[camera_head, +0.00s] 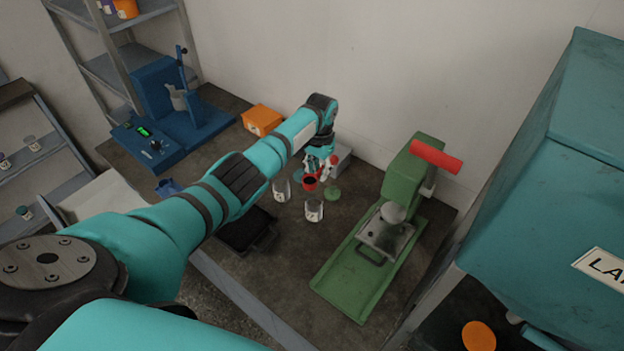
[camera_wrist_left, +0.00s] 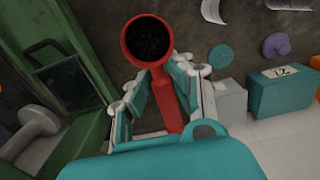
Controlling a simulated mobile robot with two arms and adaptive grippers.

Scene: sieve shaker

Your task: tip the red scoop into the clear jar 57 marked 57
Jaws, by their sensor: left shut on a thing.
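My left gripper (camera_head: 317,170) is shut on the handle of the red scoop (camera_head: 310,184), over the dark bench. In the left wrist view the handle runs between the fingers of the gripper (camera_wrist_left: 158,82), and dark grains fill the bowl of the scoop (camera_wrist_left: 134,54). Two clear jars with pale labels stand close by: one left of the scoop (camera_head: 282,191), one nearer the front (camera_head: 314,211). Their labels are too small to read, so I cannot tell which is 57. The scoop is apart from the front jar. My right gripper is not in view.
A green press (camera_head: 365,260) with a red handle stands at right. A green lid (camera_head: 333,194) lies beside the jars. A black tray (camera_head: 262,246) lies at the front. A blue machine (camera_head: 165,120) and an orange box (camera_head: 262,119) stand behind.

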